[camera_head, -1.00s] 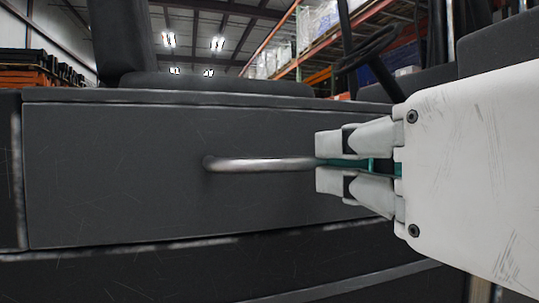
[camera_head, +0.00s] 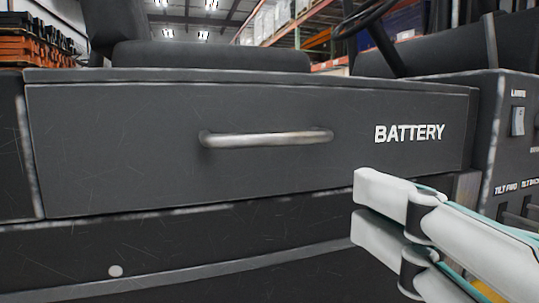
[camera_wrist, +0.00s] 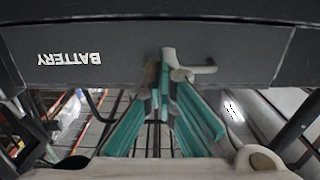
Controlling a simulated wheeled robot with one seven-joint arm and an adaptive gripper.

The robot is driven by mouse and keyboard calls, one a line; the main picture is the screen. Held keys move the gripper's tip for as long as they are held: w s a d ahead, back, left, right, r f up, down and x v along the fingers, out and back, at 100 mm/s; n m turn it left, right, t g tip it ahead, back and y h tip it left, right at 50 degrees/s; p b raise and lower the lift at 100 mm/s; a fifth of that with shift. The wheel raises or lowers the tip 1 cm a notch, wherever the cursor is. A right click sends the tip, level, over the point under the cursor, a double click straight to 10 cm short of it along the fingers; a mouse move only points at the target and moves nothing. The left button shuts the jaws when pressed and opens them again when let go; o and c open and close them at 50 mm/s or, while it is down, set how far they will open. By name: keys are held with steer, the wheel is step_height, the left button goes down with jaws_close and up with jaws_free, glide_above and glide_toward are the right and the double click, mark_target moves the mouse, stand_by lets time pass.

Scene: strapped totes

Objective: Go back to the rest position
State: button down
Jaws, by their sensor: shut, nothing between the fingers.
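My gripper (camera_head: 358,208) is at the lower right in the head view, its white fingers together and empty. It is below and to the right of the metal handle (camera_head: 266,139) on the dark battery panel (camera_head: 120,150), and apart from it. In the wrist view my gripper (camera_wrist: 166,56) shows its teal-lined fingers meeting near the panel (camera_wrist: 245,50), with the handle (camera_wrist: 205,69) beside the fingertips. The panel lies flush in the vehicle's side, and its white BATTERY label (camera_head: 409,133) is uncovered.
A black seat (camera_head: 210,56) and a steering wheel (camera_head: 366,14) are above the panel. A switch panel (camera_head: 517,122) with a light switch is at the right, near my arm. Racks with boxes (camera_head: 285,15) stand behind. Orange and black stacked items (camera_head: 35,45) are at the far left.

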steer(key=w+d+f+m+g+h, duration=0.1)
steer(key=w+d+f+g, duration=0.1)
steer(key=f, duration=0.3)
steer(key=w+d+f+g+h, duration=0.2)
steer(key=f+g, duration=0.1)
steer(key=f, duration=0.2)
steer(key=s+d+f+m+g+h, duration=0.1)
steer(key=s+d+f+g, duration=0.3)
steer(key=f+g, duration=0.3)
steer(key=s+d+f+m+g+h, duration=0.1)
steer(key=s+d+f+m+g, duration=0.15)
steer(key=f+g, duration=0.4)
step_height(320, 180, up, 37)
steer(key=s+n+t+p, duration=0.1)
steer(key=t+p, duration=0.4)
steer(key=p, duration=3.1)
steer(key=shift+d+f+t+p, duration=0.15)
steer(key=shift+d+t+p, duration=0.2)
steer(key=shift+d+p, duration=0.1)
